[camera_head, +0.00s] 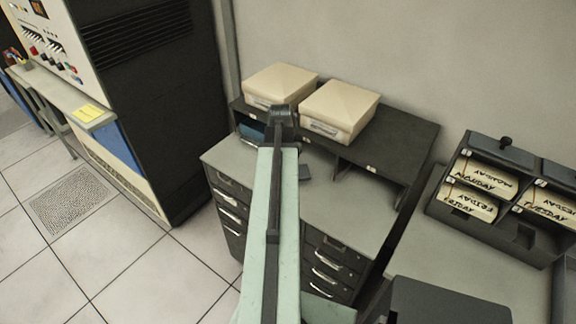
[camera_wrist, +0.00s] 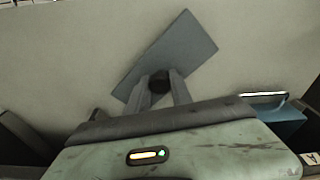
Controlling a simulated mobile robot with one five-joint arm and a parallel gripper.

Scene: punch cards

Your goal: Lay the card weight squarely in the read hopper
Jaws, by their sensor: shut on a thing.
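The card weight (camera_wrist: 190,48), a flat grey-blue rectangular plate with a dark round knob, is turned at a slant in the wrist view. My gripper (camera_wrist: 160,85) is shut on the knob, with one finger on either side. In the head view my arm covers the gripper and most of the plate; a small corner of the card weight (camera_head: 305,172) shows right of the arm, over the grey desk. I cannot tell whether the plate touches the desk. I cannot make out the read hopper for certain in either view.
Two beige boxes (camera_head: 343,104) sit on the dark shelf behind the desk (camera_head: 352,203). A blue item (camera_wrist: 283,117) is at the desk's left end. A dark rack (camera_head: 470,217) of labelled card decks stands right. A dark machine (camera_head: 440,303) is at lower right. Clear desk surface surrounds the plate.

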